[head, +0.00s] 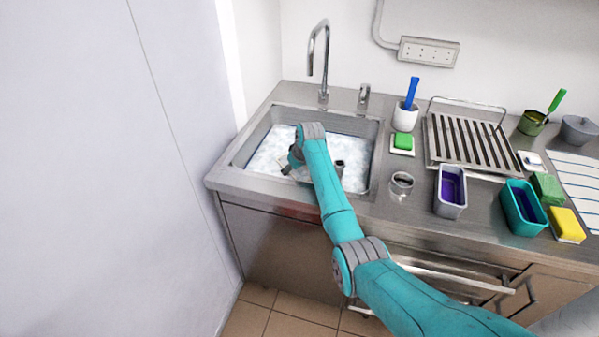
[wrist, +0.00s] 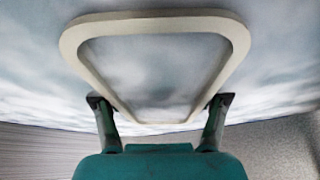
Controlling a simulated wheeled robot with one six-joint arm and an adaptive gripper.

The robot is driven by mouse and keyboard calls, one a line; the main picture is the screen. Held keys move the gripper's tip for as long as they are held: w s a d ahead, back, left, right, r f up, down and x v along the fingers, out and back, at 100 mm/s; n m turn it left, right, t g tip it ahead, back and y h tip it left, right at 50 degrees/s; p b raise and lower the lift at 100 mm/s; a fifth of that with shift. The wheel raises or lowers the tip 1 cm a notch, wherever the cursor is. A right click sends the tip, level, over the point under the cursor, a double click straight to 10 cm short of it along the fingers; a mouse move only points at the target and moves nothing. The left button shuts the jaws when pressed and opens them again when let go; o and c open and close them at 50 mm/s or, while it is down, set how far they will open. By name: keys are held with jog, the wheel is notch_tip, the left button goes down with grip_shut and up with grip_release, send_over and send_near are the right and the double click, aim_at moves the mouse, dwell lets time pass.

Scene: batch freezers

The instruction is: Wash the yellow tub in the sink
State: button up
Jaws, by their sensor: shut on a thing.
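The sink (head: 247,150) is full of white, foamy water. In the wrist view, my gripper (wrist: 160,100) is shut on a tub with a pale cream rim (wrist: 150,17), with one finger at each near corner. The tub sits down in the foam, so its walls are hidden and no clear yellow shows. Cloudy white water or foam fills the view inside the rim. In the head view, my gripper (head: 296,160) is low over the left middle of the sink, and my arm hides most of the tub.
A tap (head: 312,55) rises behind the sink. Right of it stand a white cup with a blue handle (head: 405,117), a green sponge (head: 403,141), a steel cup (head: 402,184), a rack (head: 465,143), a grey tub (head: 449,202), a teal tub (head: 517,222) and a yellow sponge (head: 567,224). A wall is close left.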

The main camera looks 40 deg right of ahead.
jog(key=shift+d, duration=1.95)
notch_tip(320, 180, up, 18)
jog(key=shift+f, duration=0.2)
dwell(0.8)
jog(key=shift+r, duration=0.1)
dwell(1.0)
notch_tip(320, 180, up, 3)
jog(key=shift+f, duration=0.15)
